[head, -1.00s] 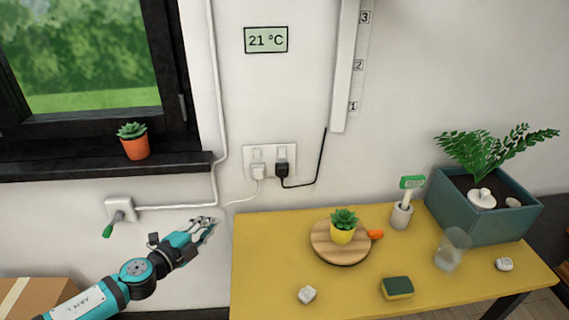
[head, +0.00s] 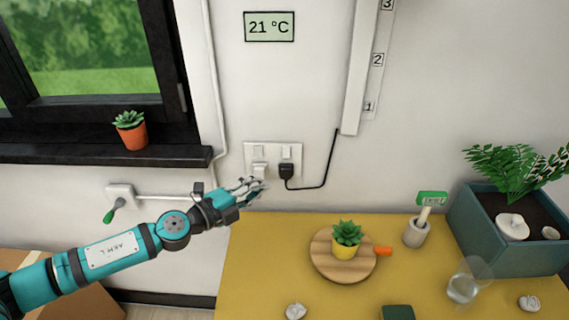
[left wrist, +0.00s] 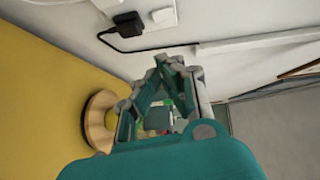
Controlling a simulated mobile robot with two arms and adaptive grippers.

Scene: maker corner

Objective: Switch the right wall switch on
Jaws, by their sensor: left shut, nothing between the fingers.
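A white wall plate (head: 273,146) above the yellow table carries two small rocker switches side by side. The right wall switch (head: 287,151) sits above a black plug (head: 286,171); the left switch (head: 258,151) sits above a white plug (head: 259,169). I cannot tell which way either rocker is tipped. My left gripper (head: 260,184) is shut and empty, just below the white plug and down-left of the right switch. My right gripper is not in view.
A black cable (head: 325,170) runs from the black plug to a vertical rail. The yellow table (head: 260,265) holds a round board (head: 325,262) with a potted succulent (head: 346,240). A lever-like green handle (head: 114,210) hangs from a box at left.

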